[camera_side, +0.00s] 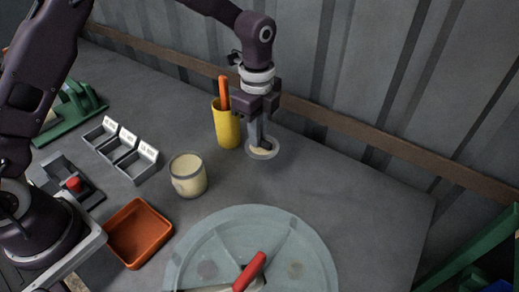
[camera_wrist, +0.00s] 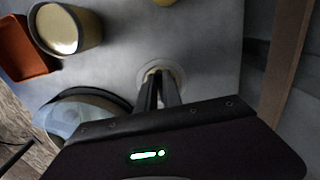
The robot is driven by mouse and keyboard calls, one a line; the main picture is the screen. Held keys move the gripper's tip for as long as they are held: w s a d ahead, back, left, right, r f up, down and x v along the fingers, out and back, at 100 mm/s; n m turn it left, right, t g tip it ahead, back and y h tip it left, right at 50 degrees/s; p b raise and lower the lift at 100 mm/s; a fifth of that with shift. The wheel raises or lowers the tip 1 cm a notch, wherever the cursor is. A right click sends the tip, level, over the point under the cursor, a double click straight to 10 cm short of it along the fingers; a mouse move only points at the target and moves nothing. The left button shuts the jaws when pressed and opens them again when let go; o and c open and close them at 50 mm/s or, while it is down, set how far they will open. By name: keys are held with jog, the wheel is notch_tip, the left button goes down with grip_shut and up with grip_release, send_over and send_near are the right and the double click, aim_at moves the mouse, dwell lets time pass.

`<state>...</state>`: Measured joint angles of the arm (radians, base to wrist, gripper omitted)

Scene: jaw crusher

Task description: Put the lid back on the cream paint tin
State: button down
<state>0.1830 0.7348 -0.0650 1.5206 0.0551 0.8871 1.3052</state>
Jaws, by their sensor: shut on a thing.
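The cream paint tin (camera_side: 187,177) stands upright and open on the grey table, cream inside; in the wrist view it is at the upper left (camera_wrist: 66,29). The lid (camera_side: 262,148), a pale disc with a cream middle, is at the table surface to the right of the yellow cup; it also shows in the wrist view (camera_wrist: 178,76). My gripper (camera_side: 260,143) points down over the lid's middle, shut on it. I cannot tell whether the lid is lifted. The fingers hide part of the lid's middle.
A yellow cup (camera_side: 227,128) with an orange-handled tool stands just left of my gripper. An orange tray (camera_side: 138,233), a labelled sorting rack (camera_side: 124,150) and a large round glassy disc (camera_side: 250,225) with a red handle lie around the tin. The right of the table is clear.

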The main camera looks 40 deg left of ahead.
jog(key=s+a+r, duration=0.3)
jog(key=s+a, duration=0.3)
jog(key=s, duration=0.1)
jog(key=s+a+r, duration=0.3)
jog(key=s+a, duration=0.3)
jog(key=s, duration=0.1)
notch_tip(320, 180, down, 6)
jog(key=shift+d+f, duration=0.15)
jog(key=shift+d, duration=0.05)
jog(key=shift+w+f, duration=0.1)
jog(key=shift+f, duration=0.1)
dwell(1.1)
jog(key=c, duration=1.4)
grip_release()
jog(key=shift+c, duration=0.2)
jog(key=shift+o, duration=0.3)
jog(key=o, duration=0.4)
jog(key=shift+o, duration=0.2)
